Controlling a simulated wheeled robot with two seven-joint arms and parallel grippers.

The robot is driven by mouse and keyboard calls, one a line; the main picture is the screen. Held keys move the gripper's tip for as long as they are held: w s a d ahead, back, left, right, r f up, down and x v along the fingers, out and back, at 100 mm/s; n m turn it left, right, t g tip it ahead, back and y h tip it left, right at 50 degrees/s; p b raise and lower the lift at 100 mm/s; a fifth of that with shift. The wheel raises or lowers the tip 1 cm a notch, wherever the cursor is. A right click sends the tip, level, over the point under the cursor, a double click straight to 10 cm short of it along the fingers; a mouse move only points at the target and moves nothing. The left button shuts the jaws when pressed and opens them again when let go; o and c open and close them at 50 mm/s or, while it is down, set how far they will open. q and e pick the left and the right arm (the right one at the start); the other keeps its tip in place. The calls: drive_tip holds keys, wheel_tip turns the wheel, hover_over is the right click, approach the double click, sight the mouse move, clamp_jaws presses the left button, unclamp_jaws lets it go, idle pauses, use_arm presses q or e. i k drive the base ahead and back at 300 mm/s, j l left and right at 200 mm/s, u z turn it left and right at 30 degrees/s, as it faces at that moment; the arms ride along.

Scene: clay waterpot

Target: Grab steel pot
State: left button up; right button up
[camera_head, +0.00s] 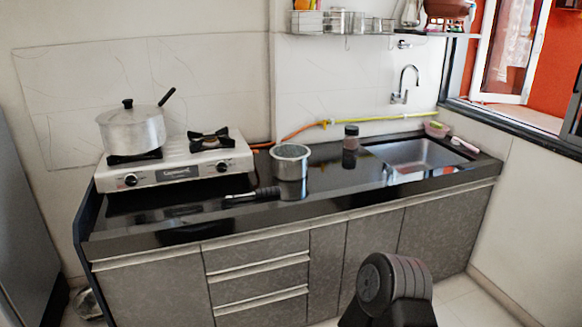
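A steel pot (290,163), round and straight-sided with an open top, stands upright on the black counter right of the stove. A larger silver pot (131,131) with a lid, a black knob and a long dark handle sits on the stove's left burner. I cannot tell from the view alone which one the task names. Neither of my grippers shows. A dark rounded part of my arm shows at the bottom, right of the middle, well in front of the counter.
A white two-burner stove (177,164) fills the counter's left part. A black-handled tool (253,195) lies in front of the steel pot. A small jar (351,137) stands between the pot and the sink (407,153). A shelf (360,36) hangs above. Drawers front the counter.

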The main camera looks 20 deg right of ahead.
sight(289, 161)
drive_tip(key=i+l+z, duration=0.3)
drive_tip(key=i+l, duration=0.6)
drive_tip(key=l, duration=0.35)
drive_tip(key=i+l+z, duration=0.35)
drive_tip(key=i+l, duration=0.65)
